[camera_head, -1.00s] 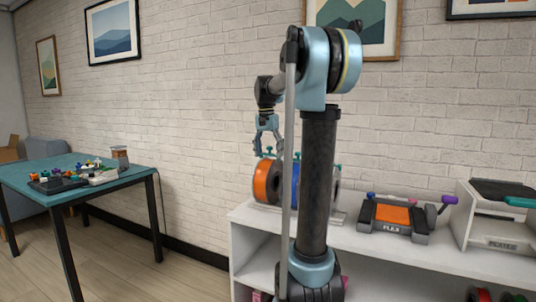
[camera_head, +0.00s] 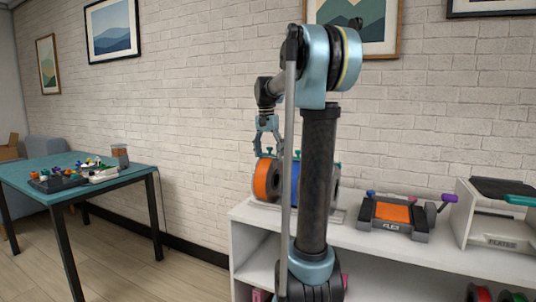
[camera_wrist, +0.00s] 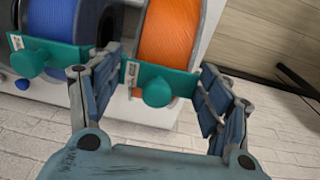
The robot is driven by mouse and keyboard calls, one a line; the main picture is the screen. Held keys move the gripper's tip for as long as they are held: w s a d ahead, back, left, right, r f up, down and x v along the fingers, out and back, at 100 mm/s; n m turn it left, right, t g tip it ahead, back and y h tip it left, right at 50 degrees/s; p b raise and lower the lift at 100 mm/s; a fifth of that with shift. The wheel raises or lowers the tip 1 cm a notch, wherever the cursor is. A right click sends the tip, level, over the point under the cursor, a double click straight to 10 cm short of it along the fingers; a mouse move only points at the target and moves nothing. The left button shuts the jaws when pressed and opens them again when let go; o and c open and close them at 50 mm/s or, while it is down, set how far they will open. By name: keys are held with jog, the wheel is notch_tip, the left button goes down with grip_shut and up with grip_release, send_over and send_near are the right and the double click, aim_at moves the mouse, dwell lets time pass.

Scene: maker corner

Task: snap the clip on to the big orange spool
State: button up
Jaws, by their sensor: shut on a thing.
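The big orange spool (camera_wrist: 168,35) stands on the shelf top; in the head view it shows as an orange disc (camera_head: 262,180) below my gripper (camera_head: 268,154). In the wrist view my gripper (camera_wrist: 160,95) is shut on a teal clip (camera_wrist: 158,82), one finger at each end. The clip has a round knob and a small white label. It lies across the orange winding between the spool's grey flanges. I cannot tell whether it is fully seated.
A blue spool (camera_wrist: 50,20) with its own teal clip (camera_wrist: 48,55) stands close to the left in the wrist view. A grey device with an orange panel (camera_head: 393,213) is farther right on the white shelf (camera_head: 340,233). A teal table (camera_head: 120,182) stands at left.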

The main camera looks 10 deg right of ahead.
jog(key=o, duration=0.9)
jog(key=shift+c, duration=0.2)
jog(key=shift+o, duration=0.6)
jog(key=shift+r, duration=3.45)
